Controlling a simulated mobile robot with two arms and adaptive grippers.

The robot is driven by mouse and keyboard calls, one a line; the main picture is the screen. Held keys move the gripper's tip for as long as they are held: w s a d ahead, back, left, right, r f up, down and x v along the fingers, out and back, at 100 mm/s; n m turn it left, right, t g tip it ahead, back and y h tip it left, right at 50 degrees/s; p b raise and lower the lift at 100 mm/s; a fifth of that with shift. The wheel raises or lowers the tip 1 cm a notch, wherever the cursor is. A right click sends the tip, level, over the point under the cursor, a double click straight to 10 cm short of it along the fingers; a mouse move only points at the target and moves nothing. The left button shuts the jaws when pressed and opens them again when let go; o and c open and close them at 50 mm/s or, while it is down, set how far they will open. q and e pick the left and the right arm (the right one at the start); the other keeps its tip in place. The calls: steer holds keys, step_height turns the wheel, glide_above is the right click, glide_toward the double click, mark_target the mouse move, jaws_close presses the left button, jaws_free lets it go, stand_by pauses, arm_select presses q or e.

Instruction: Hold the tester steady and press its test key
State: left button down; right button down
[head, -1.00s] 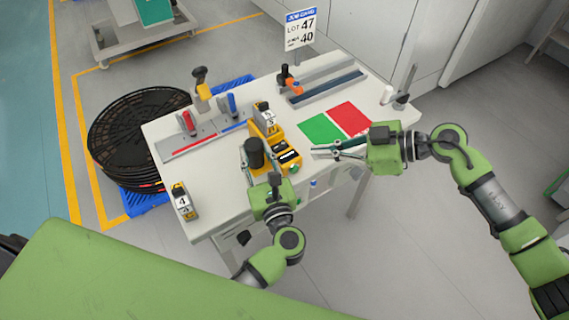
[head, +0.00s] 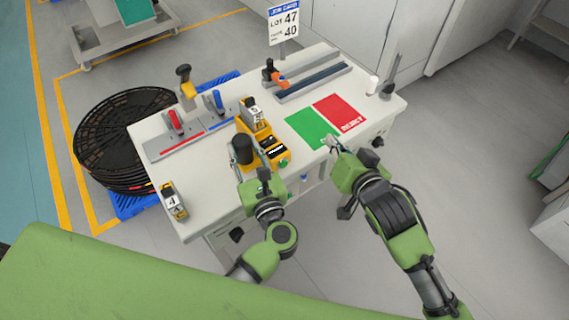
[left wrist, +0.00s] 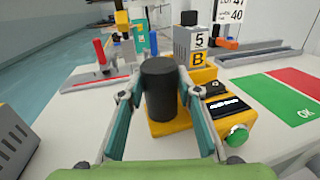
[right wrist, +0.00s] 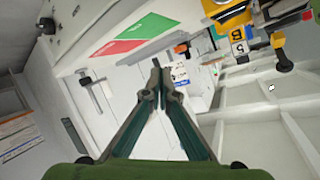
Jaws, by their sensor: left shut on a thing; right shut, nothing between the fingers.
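The yellow tester (head: 274,158) stands on the table, with a black cylindrical grip, a dark display (left wrist: 226,105) and a round green test key (left wrist: 237,136). My left gripper (head: 243,161) is shut on the black grip (left wrist: 159,88), one finger on each side. The key is uncovered, to the right of my left fingers in the left wrist view. My right gripper (head: 331,141) is shut and empty, by the front edge of the green and red mat, to the right of the tester and apart from it. Its closed fingertips (right wrist: 160,78) also show in the right wrist view.
The green and red mat (head: 312,126) lies right of the tester. A block marked 5 (left wrist: 199,39) is behind it. A yellow block marked 4 (head: 173,201) stands at the left front corner. Rails with red and blue handles (head: 190,139) lie at the left back.

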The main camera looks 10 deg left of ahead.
mark_target(284, 164)
steer(key=s+a+f+n+g, duration=0.1)
steer(key=s+f+g, duration=0.4)
steer(key=s+f, duration=0.3)
steer(key=s, duration=0.3)
steer(key=shift+s+a+g, duration=0.2)
steer(key=shift+a+g, duration=0.05)
steer(key=shift+g, duration=0.15)
steer(key=shift+w+a, duration=0.1)
steer(key=shift+w+a, duration=1.4)
steer(key=shift+a, duration=0.25)
steer(key=shift+w+a, duration=1.35)
steer(key=shift+a, duration=0.3)
steer(key=shift+w+r, duration=0.1)
steer(key=shift+w+a, duration=0.2)
steer(key=shift+a, duration=0.1)
steer(key=shift+w+a, duration=0.25)
steer(key=shift+a, duration=0.05)
steer(key=shift+s+d, duration=0.5)
steer(key=shift+d, duration=0.15)
